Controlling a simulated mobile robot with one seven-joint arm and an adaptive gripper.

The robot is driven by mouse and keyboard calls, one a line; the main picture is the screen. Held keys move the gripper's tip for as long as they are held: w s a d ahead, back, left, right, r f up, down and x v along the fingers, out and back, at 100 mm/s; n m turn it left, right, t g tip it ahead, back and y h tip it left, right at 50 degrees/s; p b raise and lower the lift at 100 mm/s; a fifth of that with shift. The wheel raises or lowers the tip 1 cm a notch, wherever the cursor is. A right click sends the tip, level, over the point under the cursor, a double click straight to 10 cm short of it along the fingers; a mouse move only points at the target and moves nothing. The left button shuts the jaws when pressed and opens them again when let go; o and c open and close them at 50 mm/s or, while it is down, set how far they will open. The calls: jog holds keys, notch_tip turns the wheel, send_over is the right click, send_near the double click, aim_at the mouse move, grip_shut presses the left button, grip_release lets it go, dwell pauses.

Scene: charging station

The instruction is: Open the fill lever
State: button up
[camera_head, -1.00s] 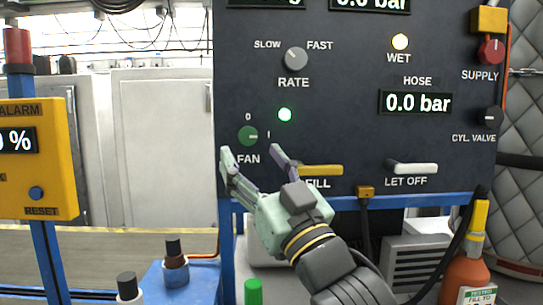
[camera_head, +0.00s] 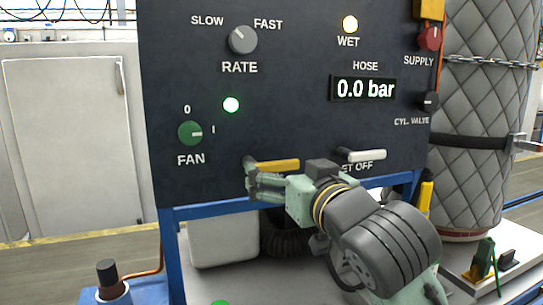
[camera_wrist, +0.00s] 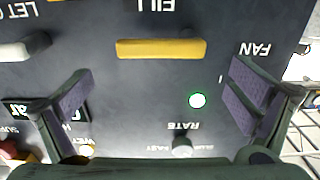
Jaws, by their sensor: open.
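The fill lever is a yellow horizontal handle (camera_head: 275,165) low on the dark panel, right of the FAN knob. My gripper (camera_head: 250,178) is at the lever's left end and just below it in the head view, and it hides the FILL label there. In the wrist view, which is upside down, the yellow lever (camera_wrist: 161,48) lies level, between and beyond my open fingers (camera_wrist: 158,100). The FILL label shows above it. The fingers are apart and nothing is between them; I cannot tell whether either touches the lever.
The white LET OFF lever (camera_head: 362,155) is close to the right, above my wrist. The green FAN knob (camera_head: 190,133) is to the left and the RATE knob (camera_head: 243,40) above. A blue frame rail (camera_head: 190,213) runs under the panel. The hose display (camera_head: 363,89) reads 0.0 bar.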

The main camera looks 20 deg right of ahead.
aim_at(276, 163)
jog(key=w+p, duration=0.1)
jog(key=w, duration=0.5)
jog(key=shift+a, duration=0.15)
jog(key=shift+c, duration=0.2)
jog(key=c, duration=1.5)
jog(key=shift+c, duration=0.2)
